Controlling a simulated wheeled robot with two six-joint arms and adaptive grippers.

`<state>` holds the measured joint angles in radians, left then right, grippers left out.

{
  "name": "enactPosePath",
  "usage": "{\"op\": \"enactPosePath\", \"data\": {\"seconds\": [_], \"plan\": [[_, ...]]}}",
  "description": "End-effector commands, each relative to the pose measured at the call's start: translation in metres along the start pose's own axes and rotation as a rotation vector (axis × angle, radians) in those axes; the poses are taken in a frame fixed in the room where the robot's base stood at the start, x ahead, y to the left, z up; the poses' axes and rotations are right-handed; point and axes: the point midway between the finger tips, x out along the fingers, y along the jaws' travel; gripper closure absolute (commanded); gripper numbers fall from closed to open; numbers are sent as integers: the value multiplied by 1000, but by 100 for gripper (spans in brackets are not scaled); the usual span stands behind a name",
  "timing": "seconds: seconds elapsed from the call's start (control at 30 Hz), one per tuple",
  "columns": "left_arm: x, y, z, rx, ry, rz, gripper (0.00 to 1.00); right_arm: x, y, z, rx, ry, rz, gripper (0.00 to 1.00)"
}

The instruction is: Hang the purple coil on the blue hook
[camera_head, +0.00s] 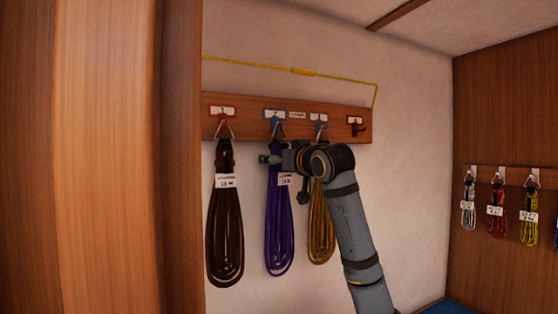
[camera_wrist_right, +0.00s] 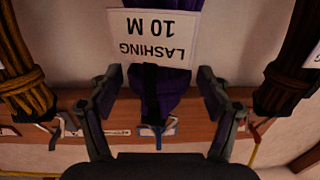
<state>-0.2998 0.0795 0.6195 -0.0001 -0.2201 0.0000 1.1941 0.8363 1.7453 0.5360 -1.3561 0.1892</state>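The purple coil (camera_head: 279,235) hangs upright against the wall below the blue hook (camera_head: 275,121), and its top loop appears to be on that hook. Its white tag reads "LASHING 10 M" in the right wrist view, where the purple coil (camera_wrist_right: 160,82) and blue hook (camera_wrist_right: 158,129) also show. My right gripper (camera_wrist_right: 160,78) is open, with one finger on each side of the coil's bound top and a gap to each finger. In the head view the right gripper (camera_head: 268,160) is at the coil's neck, partly hiding it. My left gripper is not in view.
A brown coil (camera_head: 225,235) hangs left on the red hook (camera_head: 223,118), and a yellow-brown coil (camera_head: 320,225) hangs right on the grey hook (camera_head: 319,122). A dark red hook (camera_head: 356,127) is empty. Several small coils hang on the right wall. A wooden panel (camera_head: 100,160) stands at left.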

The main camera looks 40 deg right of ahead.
Motion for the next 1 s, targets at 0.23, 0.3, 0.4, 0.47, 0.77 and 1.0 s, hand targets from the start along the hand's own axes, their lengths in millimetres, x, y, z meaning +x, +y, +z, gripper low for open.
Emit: {"op": "enactPosePath", "data": {"seconds": [0.23, 0.3, 0.4, 0.47, 0.77, 1.0], "plan": [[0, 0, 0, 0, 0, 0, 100, 1, 0, 2, 1, -4, 0, 18], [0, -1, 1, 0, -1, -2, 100, -1, 0, 1, 0, -3, 1, 18], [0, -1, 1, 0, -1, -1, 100, -13, 2, 0, -3, 0, 4, 18], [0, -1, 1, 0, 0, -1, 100, -25, 2, 0, -7, 0, 6, 18], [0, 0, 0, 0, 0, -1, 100, -68, 2, 0, -3, 0, 5, 18], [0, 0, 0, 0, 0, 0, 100, -75, 0, 0, 0, -1, 0, 18]]}}
